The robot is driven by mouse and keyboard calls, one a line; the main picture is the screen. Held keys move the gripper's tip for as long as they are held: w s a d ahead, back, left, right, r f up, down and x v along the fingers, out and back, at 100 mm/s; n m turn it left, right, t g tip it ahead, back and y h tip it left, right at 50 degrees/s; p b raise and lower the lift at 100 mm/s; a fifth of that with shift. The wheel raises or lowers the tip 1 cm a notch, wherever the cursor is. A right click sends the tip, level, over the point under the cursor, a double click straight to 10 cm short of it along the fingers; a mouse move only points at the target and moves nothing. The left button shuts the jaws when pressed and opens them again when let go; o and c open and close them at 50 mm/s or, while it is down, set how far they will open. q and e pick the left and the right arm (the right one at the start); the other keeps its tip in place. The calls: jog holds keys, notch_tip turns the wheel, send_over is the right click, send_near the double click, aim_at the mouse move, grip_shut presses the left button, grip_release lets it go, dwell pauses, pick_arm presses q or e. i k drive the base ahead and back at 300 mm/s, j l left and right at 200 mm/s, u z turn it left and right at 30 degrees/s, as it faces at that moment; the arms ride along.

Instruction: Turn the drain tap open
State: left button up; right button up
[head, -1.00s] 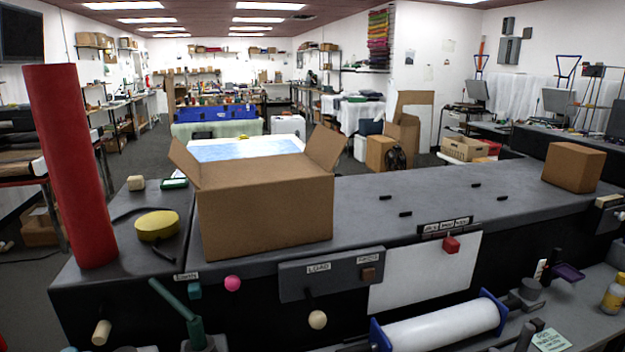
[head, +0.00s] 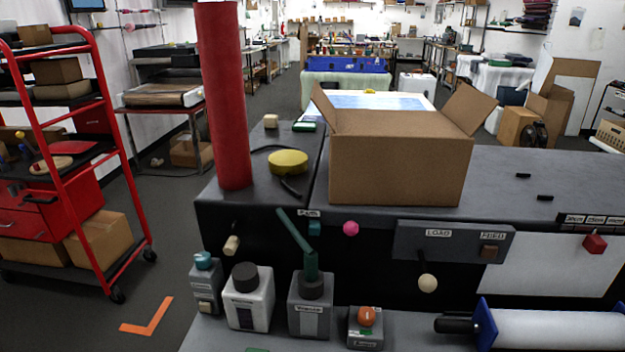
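No part is clearly marked as the drain tap. On the machine's dark front face, a pale wooden cylindrical knob (head: 231,245) hangs on a short dark stem at the left. To its right are a small teal block (head: 314,228) below a small label (head: 308,213) too blurred to read surely, and a pink round knob (head: 351,228). A slanted green bar (head: 294,230) rises above a grey bottle (head: 310,305) and partly crosses the front face. Neither of my grippers shows in the head view.
A red roll (head: 222,100) stands upright on the grey machine top, with a yellow disc (head: 288,162) and an open cardboard box (head: 400,155) nearby. Bottles, including a white one (head: 250,300), stand before the front face. A red cart (head: 100,150) is left, with clear floor between.

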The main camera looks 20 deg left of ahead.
aim_at(202, 260)
jog(key=u, duration=1.35)
